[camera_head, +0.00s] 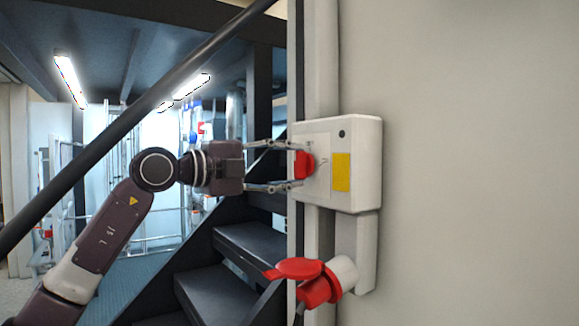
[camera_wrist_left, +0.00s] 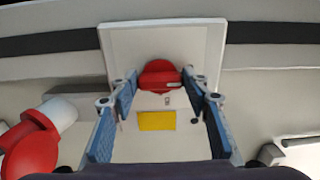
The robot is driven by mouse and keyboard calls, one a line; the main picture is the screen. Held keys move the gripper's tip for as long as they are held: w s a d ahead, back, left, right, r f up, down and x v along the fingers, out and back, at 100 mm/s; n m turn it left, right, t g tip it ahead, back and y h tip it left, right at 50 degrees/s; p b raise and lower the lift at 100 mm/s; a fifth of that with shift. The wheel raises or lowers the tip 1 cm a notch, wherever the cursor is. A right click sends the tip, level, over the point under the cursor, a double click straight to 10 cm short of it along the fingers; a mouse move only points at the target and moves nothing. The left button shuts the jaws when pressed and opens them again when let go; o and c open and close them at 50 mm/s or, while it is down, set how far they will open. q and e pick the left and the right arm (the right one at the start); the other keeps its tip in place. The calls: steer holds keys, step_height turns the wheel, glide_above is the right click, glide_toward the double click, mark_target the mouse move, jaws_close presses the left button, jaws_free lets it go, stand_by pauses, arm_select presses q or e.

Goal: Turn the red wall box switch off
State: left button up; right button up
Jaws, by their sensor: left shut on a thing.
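The white wall box (camera_head: 364,150) is fixed to the wall at the right of the head view. A red switch knob (camera_head: 303,164) sits on its front, beside a yellow label (camera_head: 341,172). My left gripper (camera_head: 287,165) comes in level from the left, facing the box. In the left wrist view its blue-padded fingers stand on both sides of the red knob (camera_wrist_left: 158,73), and it is shut on the knob. The knob's exact turn angle is hard to tell. My right gripper is not in view.
A white and red socket with a red cap (camera_head: 298,268) sticks out below the box. Dark stairs (camera_head: 264,242) and a sloping dark handrail (camera_head: 110,145) lie to the left. The wall right of the box is bare.

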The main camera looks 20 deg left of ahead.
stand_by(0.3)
arm_select(q)
steer(key=o, duration=1.2)
steer(key=shift+a, duration=0.1)
steer(key=shift+c, duration=0.2)
steer(key=v, duration=1.2)
